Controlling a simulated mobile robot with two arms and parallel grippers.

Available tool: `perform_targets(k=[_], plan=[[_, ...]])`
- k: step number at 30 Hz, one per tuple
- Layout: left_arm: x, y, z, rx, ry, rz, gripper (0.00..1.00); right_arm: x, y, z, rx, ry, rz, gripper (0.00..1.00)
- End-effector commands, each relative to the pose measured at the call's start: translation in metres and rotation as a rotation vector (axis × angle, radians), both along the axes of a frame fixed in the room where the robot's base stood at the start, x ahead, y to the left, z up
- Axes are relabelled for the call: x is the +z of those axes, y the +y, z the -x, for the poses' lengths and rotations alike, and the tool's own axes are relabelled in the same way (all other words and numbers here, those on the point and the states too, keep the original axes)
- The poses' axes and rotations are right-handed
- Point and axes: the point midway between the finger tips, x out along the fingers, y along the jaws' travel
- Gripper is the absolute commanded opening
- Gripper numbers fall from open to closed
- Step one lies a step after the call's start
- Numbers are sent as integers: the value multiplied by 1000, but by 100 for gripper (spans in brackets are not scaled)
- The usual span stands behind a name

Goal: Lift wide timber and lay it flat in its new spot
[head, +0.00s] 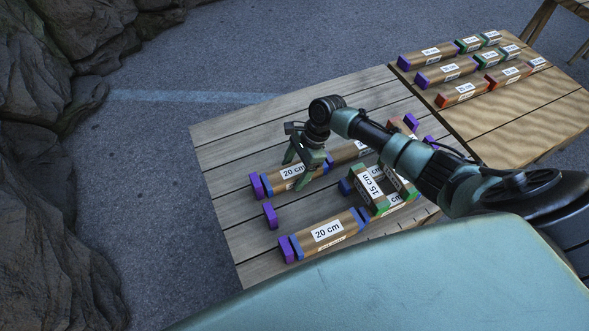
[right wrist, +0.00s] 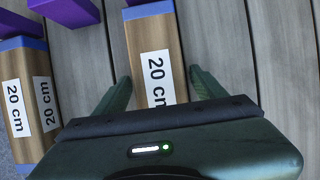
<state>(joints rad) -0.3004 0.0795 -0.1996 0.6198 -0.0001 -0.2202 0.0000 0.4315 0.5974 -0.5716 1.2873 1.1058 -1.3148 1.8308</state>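A brown 20 cm timber (head: 275,182) with blue ends lies flat at the left of the plank table. My right gripper (head: 298,172) is right over it, pointing down. In the right wrist view the timber (right wrist: 152,60) lies between the two spread fingers of the gripper (right wrist: 161,88), with a gap on each side. A second 20 cm timber (head: 345,227) lies flat near the front edge; it also shows in the right wrist view (right wrist: 17,75). I cannot tell which one is the wide timber. My left gripper is not in view.
Purple blocks (head: 270,216) stand beside the timbers. Several 15 cm pieces (head: 366,190) form a stack to the right, partly behind my arm. A second table (head: 525,120) at the right holds rows of labelled pieces. The table's far left (head: 235,140) is bare. Rocks line the left.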

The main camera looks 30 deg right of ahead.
Motion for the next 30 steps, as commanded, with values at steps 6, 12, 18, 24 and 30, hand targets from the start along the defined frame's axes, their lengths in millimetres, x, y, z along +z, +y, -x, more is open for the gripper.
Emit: perform_targets(k=[6, 12, 18, 24, 30], plan=[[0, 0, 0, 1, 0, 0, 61, 0, 0, 0, 0, 0, 0, 80], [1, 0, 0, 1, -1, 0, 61, 5, -2, 0, 0, 1, 1, 80], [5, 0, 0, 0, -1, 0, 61, 34, -15, 0, 0, -2, 1, 80], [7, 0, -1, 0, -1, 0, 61, 62, -26, 1, 1, -1, 0, 80], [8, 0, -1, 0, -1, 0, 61, 72, -30, 2, 1, 0, 0, 80]])
